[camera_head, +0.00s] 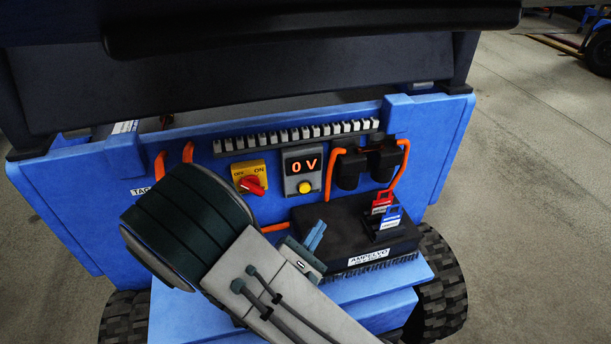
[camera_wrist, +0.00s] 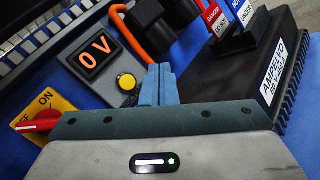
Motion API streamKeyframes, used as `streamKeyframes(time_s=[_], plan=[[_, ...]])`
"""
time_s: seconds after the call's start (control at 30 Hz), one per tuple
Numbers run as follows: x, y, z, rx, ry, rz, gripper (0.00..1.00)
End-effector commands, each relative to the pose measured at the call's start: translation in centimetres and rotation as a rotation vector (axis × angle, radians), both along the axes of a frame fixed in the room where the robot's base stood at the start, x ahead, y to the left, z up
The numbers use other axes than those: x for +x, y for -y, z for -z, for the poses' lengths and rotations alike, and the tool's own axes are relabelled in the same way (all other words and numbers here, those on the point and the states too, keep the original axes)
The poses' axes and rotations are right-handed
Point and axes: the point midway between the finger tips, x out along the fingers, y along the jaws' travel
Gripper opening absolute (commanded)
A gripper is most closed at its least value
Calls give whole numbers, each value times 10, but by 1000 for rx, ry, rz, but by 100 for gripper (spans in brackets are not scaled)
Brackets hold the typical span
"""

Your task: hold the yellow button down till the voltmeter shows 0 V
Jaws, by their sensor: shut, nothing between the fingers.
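The voltmeter (camera_head: 299,165) is a grey unit on the blue panel, and its orange display reads 0 V. The same reading shows in the wrist view (camera_wrist: 96,47). The round yellow button (camera_head: 305,188) sits just below the display and shows fully uncovered, also in the wrist view (camera_wrist: 126,82). My gripper (camera_head: 317,232) is shut and empty, with its blue-grey fingers together. In the head view the fingertips are below and slightly right of the button, apart from it. In the wrist view the fingers (camera_wrist: 158,80) stand just right of the button.
A red rotary switch (camera_head: 253,185) on a yellow plate is left of the voltmeter. Black connectors (camera_head: 382,162) with orange cables are to its right. A black box (camera_head: 345,225) with red and blue tags sits below right, close to my fingers. A ribbed strip (camera_head: 295,136) runs above.

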Motion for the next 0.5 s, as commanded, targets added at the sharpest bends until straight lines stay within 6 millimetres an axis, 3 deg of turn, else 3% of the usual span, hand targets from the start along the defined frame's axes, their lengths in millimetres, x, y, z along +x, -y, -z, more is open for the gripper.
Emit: streamKeyframes(time_s=[0.5], plan=[[4,-2,0,0,1,-1,0]])
